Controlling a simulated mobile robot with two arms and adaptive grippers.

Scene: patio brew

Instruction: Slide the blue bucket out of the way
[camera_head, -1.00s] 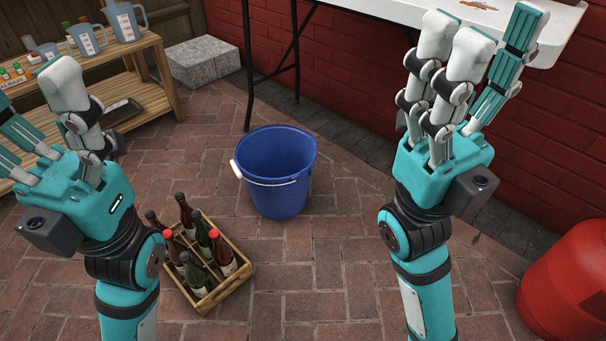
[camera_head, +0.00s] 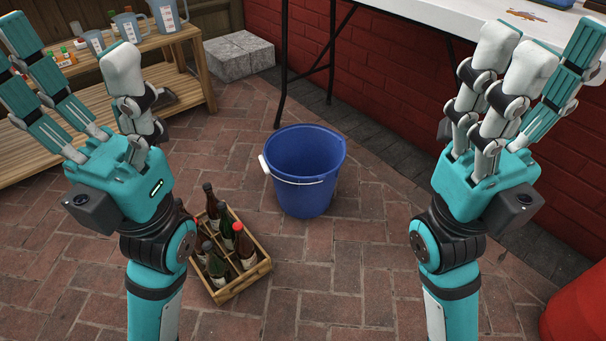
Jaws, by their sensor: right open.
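The blue bucket (camera_head: 306,180) stands upright on the brick paving near the middle of the view, with a white grip on its wire handle hanging at its left side. It looks empty. My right gripper (camera_head: 530,75) is open and empty, raised to the right of the bucket and well apart from it. My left gripper (camera_head: 80,80) is raised at the left, apart from the bucket, with its fingers spread and nothing seen between them.
A wooden crate (camera_head: 262,270) of bottles stands just front-left of the bucket. A white table (camera_head: 440,14) with dark legs stands behind, near a red brick wall. A wooden shelf (camera_head: 190,95) with jugs and a grey stone block (camera_head: 238,57) are back left. A red rounded object (camera_head: 578,312) is front right.

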